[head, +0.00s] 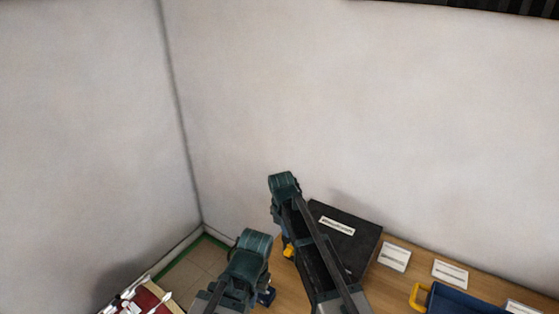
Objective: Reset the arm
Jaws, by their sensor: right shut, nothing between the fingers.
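My right arm (312,245) comes up from the bottom edge, and its dark green joint (284,184) stands highest, in front of the wall. My left arm (240,275) shows lower and to the left, with a rounded dark green joint near its top. The two arms are folded and stand apart. The fingers of my right gripper are hard to make out against the dark arm; the jaws are shut and empty. I cannot make out the left gripper in the head view.
A black box (352,228) with a white label lies behind my right arm on the wooden table (388,285). White cards (394,256) and a blue bin (462,302) with a yellow handle are right. A red and white item (140,299) is lower left. White walls enclose the corner.

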